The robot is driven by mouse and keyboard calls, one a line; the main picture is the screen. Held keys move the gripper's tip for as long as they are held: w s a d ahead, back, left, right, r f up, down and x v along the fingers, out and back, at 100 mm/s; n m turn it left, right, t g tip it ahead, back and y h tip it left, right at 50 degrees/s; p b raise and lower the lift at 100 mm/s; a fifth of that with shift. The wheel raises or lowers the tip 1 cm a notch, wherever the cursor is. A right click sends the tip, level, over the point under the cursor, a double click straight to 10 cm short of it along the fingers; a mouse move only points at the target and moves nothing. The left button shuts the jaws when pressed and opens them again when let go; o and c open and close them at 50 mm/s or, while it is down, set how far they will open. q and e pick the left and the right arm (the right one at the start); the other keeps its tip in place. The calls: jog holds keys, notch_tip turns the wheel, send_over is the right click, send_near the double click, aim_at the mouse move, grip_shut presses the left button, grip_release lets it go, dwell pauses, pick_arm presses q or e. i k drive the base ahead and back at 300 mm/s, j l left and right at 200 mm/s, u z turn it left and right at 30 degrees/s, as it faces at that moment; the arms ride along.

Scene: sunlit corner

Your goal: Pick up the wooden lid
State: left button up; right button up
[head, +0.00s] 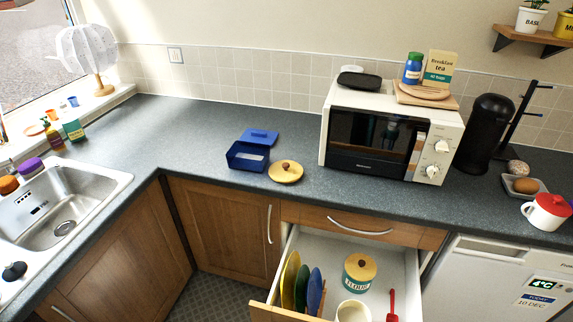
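A round wooden lid (286,172) with a brown knob lies on the dark countertop (215,135), to the right of an open blue box (247,157). A second round wooden lid (361,264) with a knob sits on the flour canister (358,279) inside the open drawer. Neither of my grippers is in view.
A white microwave (392,130) stands right of the counter lid, with a wooden board, a tea box and a jar on top. The open drawer (405,262) juts out below the counter, holding plates, a cream container and a red utensil. A sink (65,200) is at left.

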aim_at(285, 171)
jog(key=i+l, duration=0.1)
jog(key=l, duration=0.5)
jog(key=i+l+u, duration=0.1)
jog(key=l, duration=0.5)
jog(key=i+l+u, duration=0.1)
jog(key=l, duration=0.45)
